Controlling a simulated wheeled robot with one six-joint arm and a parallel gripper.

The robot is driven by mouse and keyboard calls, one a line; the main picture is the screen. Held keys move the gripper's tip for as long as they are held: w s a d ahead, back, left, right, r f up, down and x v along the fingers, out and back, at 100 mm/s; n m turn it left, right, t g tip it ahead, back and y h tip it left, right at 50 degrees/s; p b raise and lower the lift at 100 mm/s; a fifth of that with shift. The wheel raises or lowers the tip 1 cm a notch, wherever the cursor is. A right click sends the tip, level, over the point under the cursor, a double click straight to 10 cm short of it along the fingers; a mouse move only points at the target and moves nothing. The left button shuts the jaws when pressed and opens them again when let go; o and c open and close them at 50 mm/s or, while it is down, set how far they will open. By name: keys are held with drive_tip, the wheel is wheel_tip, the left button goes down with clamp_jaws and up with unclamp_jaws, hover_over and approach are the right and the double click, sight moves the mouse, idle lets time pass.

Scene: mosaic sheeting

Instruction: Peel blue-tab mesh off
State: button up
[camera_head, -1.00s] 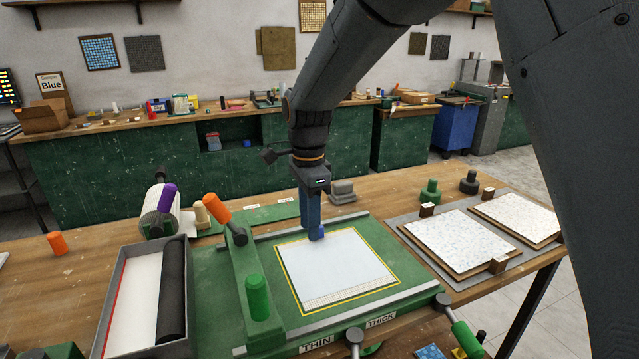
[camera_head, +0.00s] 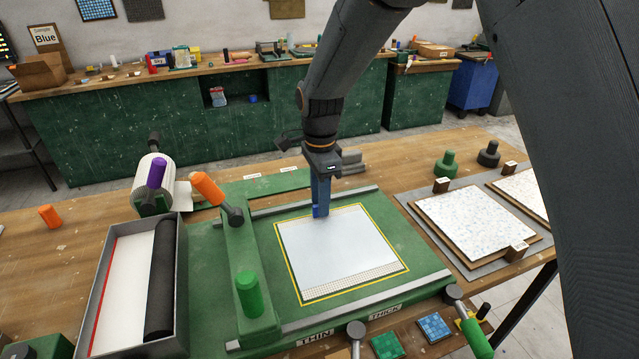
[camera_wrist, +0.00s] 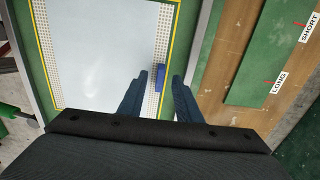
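A pale, smooth sheet (camera_head: 335,248) lies flat inside a yellow outline on the green press bed. It also fills much of the wrist view (camera_wrist: 95,55), with dotted grid strips along two edges. A small blue tab (camera_wrist: 161,78) stands at one edge of the sheet; it also shows at the far edge in the head view (camera_head: 316,211). My gripper (camera_head: 321,207) is over that edge. In the wrist view its two blue fingers (camera_wrist: 160,78) are apart, one on each side of the tab, with visible gaps. The sheet's edge under the gripper is partly hidden.
A green roller bridge (camera_head: 238,270) with an orange handle (camera_head: 213,191) stands left of the sheet. A grey tray (camera_head: 178,300) with a black roll lies further left. Mosaic panels (camera_head: 475,225) lie at right. Labels THIN and THICK mark the front rail.

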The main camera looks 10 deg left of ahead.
drive_tip(key=shift+f, duration=0.5)
clamp_jaws()
drive_tip(key=shift+r, duration=0.2)
wheel_tip(320, 180, up, 9)
drive_tip(key=p, duration=0.6)
drive_tip(key=shift+f+p, duration=0.15)
drive_tip(key=shift+p, duration=0.15)
idle(1.2)
